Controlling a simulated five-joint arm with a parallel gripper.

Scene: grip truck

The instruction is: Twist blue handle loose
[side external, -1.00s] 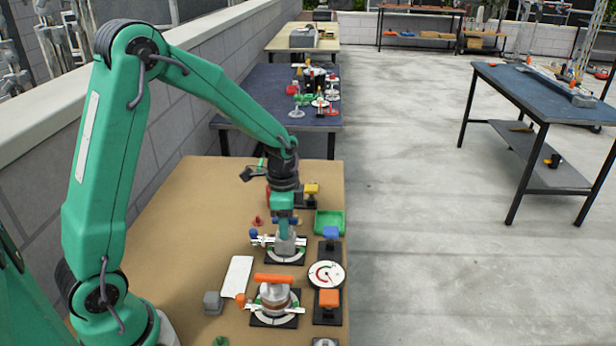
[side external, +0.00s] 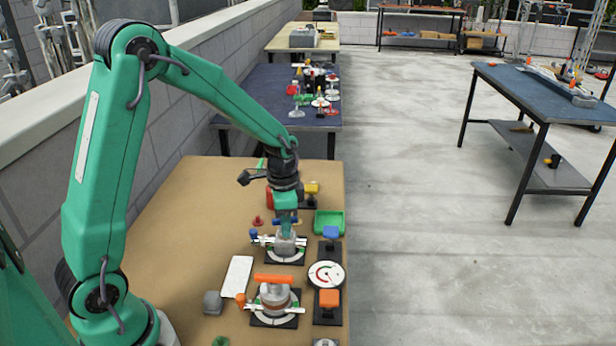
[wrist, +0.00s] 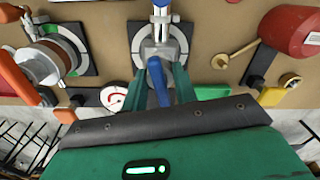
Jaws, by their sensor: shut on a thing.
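My green gripper (side external: 285,224) points down over the middle valve fixture (side external: 284,255) in the side view. In the wrist view my gripper (wrist: 159,88) has its two green fingers on either side of the blue handle (wrist: 157,80), shut on it. The handle sits on the grey round body of the valve fixture (wrist: 158,42), which stands on a black base with a white scale ring. In the side view the handle is mostly hidden by the fingers. A small blue knob (side external: 254,234) shows at the left of this fixture.
A similar fixture with an orange handle (side external: 273,278) stands nearer the camera. A round gauge (side external: 326,274), a blue-topped block (side external: 330,233), an orange-topped block (side external: 329,298) and a green tray (side external: 329,222) line the right edge. A white card (side external: 237,276) and grey block (side external: 212,303) lie left.

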